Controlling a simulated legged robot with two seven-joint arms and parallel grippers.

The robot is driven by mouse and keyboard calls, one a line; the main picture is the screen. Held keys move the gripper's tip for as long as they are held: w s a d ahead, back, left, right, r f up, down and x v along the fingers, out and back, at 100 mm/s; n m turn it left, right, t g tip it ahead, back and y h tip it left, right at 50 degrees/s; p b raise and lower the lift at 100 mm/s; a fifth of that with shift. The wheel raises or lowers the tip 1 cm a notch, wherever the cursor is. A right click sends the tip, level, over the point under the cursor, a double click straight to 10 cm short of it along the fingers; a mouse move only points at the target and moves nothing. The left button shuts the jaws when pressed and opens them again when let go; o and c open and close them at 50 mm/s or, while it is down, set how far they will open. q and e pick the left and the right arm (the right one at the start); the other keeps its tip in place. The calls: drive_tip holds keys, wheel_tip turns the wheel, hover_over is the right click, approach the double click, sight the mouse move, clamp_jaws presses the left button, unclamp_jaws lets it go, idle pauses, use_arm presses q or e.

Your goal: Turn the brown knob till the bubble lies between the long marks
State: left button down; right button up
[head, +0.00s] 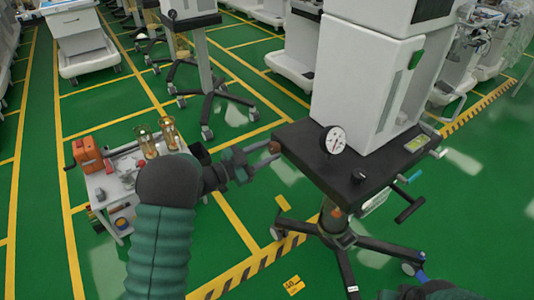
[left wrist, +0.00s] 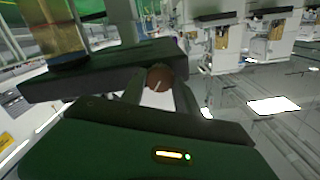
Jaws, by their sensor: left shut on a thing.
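The brown knob (head: 274,147) sticks out from the left edge of a black cart top (head: 305,155). My left gripper (head: 264,150) reaches it from the left and is shut on it. In the left wrist view the round knob (left wrist: 159,77), with a pale line on its face, sits between the two fingers. A small yellow-green level (head: 415,143) lies on the right part of the cart top; its bubble and marks are too small to read.
A white dial gauge (head: 333,140) and a small black block (head: 358,177) stand on the cart top, before a tall white cabinet (head: 365,85). A handle (head: 410,207) sticks out at the front right. A low trolley (head: 115,180) stands left of my arm.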

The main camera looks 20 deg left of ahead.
use_arm(q)
drive_tip(key=c, duration=0.9)
unclamp_jaws()
drive_tip(key=p+v, duration=0.2)
drive_tip(key=v, duration=1.5)
drive_tip(key=shift+p, duration=0.3)
drive_tip(key=shift+f, duration=0.15)
